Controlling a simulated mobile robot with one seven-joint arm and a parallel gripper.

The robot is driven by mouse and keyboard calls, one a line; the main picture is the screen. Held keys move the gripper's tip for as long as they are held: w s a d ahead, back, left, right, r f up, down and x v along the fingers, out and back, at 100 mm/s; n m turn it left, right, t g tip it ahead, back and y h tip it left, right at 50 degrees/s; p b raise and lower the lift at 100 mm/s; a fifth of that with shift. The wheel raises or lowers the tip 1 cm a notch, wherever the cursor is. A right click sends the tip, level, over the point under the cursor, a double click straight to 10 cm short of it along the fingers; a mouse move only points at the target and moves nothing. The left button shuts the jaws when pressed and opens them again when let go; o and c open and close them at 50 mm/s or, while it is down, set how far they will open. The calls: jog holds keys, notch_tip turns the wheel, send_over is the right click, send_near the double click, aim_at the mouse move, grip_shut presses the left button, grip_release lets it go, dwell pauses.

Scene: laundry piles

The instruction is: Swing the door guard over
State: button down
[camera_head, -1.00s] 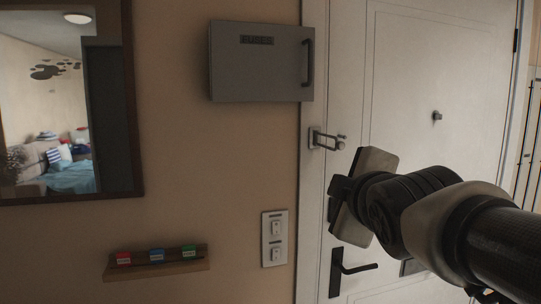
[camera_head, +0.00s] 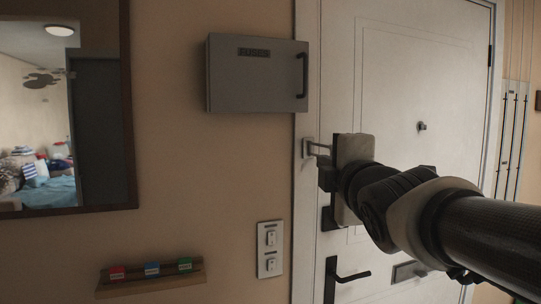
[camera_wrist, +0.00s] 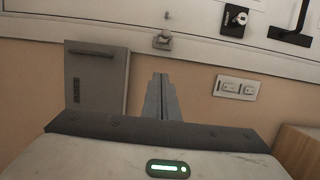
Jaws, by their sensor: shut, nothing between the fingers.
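The door guard (camera_head: 311,147) is a small metal fitting at the left edge of the white door (camera_head: 440,70), below the fuse box. In the head view my gripper (camera_head: 330,178) is close to the guard and hides its right end. In the wrist view the guard (camera_wrist: 162,41) shows at the top middle, just beyond the fingertips. My gripper (camera_wrist: 160,76) is shut and empty there, its fingers pointing at the guard, with a visible gap. I cannot tell the exact depth between them.
A grey fuse box (camera_head: 255,77) sticks out from the wall left of the guard. A black door handle (camera_head: 345,277) and a switch plate (camera_head: 270,250) are below. A small shelf (camera_head: 150,282) with coloured blocks and a mirror (camera_head: 128,110) are at left.

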jog(key=w+d+p, duration=0.3)
jog(key=w, duration=0.7)
jog(key=shift+p, duration=0.3)
jog(key=shift+w+d, duration=0.1)
jog(key=shift+d, duration=0.1)
